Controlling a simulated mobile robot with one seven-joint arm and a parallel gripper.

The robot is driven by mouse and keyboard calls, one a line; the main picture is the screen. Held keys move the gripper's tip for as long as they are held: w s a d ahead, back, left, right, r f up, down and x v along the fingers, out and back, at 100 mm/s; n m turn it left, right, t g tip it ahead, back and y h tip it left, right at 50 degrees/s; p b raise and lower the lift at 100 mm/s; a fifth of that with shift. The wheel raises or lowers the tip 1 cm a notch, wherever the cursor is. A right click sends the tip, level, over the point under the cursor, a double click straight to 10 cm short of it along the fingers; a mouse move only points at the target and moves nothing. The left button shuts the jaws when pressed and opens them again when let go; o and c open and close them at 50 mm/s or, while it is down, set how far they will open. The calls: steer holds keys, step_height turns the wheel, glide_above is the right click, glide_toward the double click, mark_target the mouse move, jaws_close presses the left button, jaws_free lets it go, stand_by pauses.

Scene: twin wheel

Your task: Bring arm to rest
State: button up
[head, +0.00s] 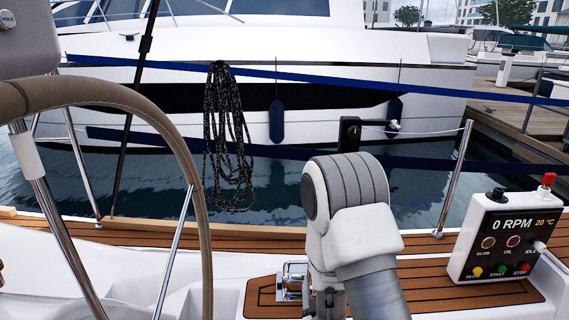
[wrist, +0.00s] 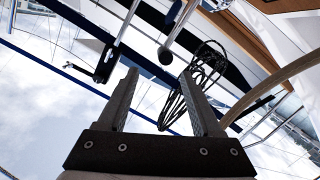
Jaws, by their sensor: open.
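My arm (head: 350,195) is in the head view, bent at a white and grey joint in front of the deck edge, with a grey link running down out of the picture. My gripper (wrist: 160,75) shows in the wrist view with its two dark fingers spread apart and nothing between them. Behind the fingers are pale sky and parts of the boat, seen at a tilt. I cannot make out the gripper clearly in the head view.
A steering wheel (head: 195,165) stands at the left. A control panel (head: 505,235) reading 0 RPM is at the right. A coiled black rope (head: 228,140) hangs from a blue line. Steel posts (head: 455,180) line the deck edge; a white boat (head: 300,50) lies beyond the water.

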step_height(320, 180, up, 13)
steer(key=s+d+m+g+y, duration=0.1)
steer(key=s+m+g, duration=0.2)
steer(key=g, duration=0.3)
steer(key=s+d+r+m+g, duration=0.1)
steer(key=s+r+g, duration=0.15)
steer(key=s, duration=0.45)
steer(key=s+d+r+g, duration=0.1)
steer(key=s+d+r, duration=0.15)
steer(key=s, duration=0.45)
steer(key=s+d+r+m+g, duration=0.1)
steer(key=s+r, duration=0.2)
steer(key=s, duration=0.4)
step_height(320, 180, up, 20)
steer(key=p, duration=2)
steer(key=shift+w, duration=0.25)
steer(key=shift+a+f, duration=0.1)
steer(key=shift+a, duration=0.1)
